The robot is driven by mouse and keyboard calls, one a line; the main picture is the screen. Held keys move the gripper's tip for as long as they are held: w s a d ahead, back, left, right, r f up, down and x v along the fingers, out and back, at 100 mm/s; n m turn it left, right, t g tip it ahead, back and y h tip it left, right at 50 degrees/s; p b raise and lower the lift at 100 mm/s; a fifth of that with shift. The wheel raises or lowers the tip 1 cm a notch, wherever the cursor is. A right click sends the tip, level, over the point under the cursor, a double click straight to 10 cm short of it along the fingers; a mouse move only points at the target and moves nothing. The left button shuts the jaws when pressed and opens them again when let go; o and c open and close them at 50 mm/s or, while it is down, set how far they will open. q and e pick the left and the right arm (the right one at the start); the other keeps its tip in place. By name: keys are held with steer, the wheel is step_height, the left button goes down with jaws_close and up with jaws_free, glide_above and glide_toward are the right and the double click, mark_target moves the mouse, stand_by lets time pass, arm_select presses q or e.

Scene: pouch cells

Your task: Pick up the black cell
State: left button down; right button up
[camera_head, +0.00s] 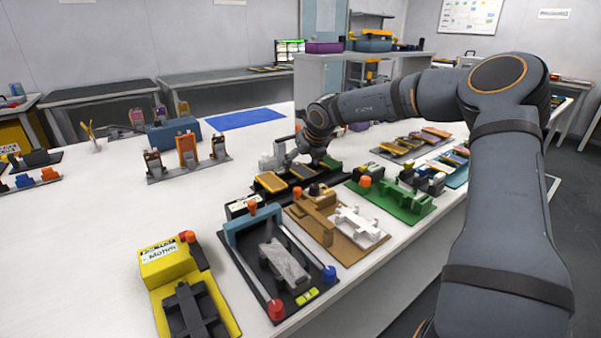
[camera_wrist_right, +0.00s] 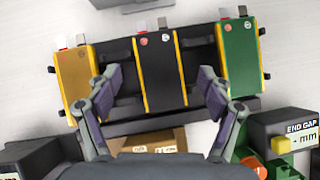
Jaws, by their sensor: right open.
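The black cell (camera_wrist_right: 162,70), with yellow edges and metal tabs at its top end, lies in the middle slot of a dark holder (camera_wrist_right: 196,92). My right gripper (camera_wrist_right: 160,82) is open, with one finger on each side of the black cell and a gap on both sides. Whether the fingertips are down at cell height is hard to tell. In the head view my right gripper (camera_head: 308,152) is over the holder and partly hides the cells. My left gripper is not in view.
A gold cell (camera_wrist_right: 76,78) and a green cell (camera_wrist_right: 238,62) flank the black one, close outside my fingers. An END GAP box (camera_wrist_right: 283,130) stands at the right. A tan fixture (camera_head: 318,222) and a black fixture (camera_head: 238,262) stand nearer.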

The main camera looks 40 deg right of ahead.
steer(key=shift+w+d+f, duration=0.1)
steer(key=shift+w+f, duration=0.2)
steer(key=shift+f, duration=0.15)
steer(key=shift+s+r, duration=0.1)
steer(key=shift+c, duration=0.4)
steer(key=c, duration=1.1)
